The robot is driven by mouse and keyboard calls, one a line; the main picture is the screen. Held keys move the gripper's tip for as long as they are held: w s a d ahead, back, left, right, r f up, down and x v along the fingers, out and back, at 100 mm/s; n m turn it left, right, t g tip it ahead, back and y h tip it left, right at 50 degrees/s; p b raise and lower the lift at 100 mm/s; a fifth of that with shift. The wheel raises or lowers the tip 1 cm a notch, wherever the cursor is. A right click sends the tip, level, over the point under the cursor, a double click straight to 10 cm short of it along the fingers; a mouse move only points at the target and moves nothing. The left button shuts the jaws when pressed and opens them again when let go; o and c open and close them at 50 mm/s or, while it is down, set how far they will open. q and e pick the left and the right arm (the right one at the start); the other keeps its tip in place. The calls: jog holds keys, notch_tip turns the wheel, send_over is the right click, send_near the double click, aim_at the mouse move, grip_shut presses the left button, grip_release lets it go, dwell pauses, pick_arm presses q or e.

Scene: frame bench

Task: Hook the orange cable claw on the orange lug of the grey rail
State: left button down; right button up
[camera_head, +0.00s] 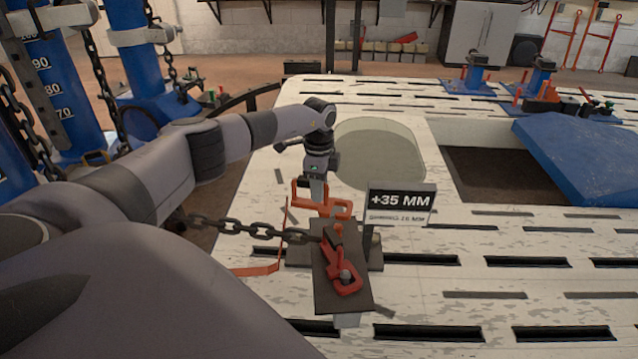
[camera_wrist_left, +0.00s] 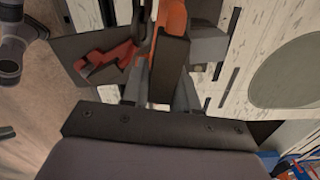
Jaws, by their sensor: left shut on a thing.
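My left gripper (camera_head: 318,186) points down over the far end of the dark-topped grey rail (camera_head: 340,298). It is shut on the orange cable claw (camera_head: 325,207), an open, angular hook shape just above or at that end; I cannot tell whether they touch. The claw also shows between the fingers in the left wrist view (camera_wrist_left: 170,28). A thin orange cable (camera_head: 262,270) hangs at the left of the rail. My right gripper is not in view.
A red claw (camera_head: 343,278) on a dark chain (camera_head: 250,230) lies at the rail's near part. A "+35 MM" sign (camera_head: 401,202) stands just right of the rail. The slotted white bench (camera_head: 480,290) is mostly bare to the right; a blue panel (camera_head: 585,150) lies beyond.

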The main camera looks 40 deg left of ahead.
pick_arm(q)
jog(key=shift+f+b, duration=1.1)
jog(key=shift+f, duration=0.9)
jog(key=shift+f+b, duration=1.2)
jog(key=shift+f, duration=0.85)
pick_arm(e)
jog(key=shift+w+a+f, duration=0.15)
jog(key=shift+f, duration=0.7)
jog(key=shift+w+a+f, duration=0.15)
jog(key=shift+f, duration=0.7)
pick_arm(q)
jog(key=c, duration=0.8)
grip_release()
jog(key=shift+f, duration=0.1)
notch_tip(320, 180, up, 7)
jog(key=shift+r+p, duration=0.2)
jog(key=shift+p, duration=0.7)
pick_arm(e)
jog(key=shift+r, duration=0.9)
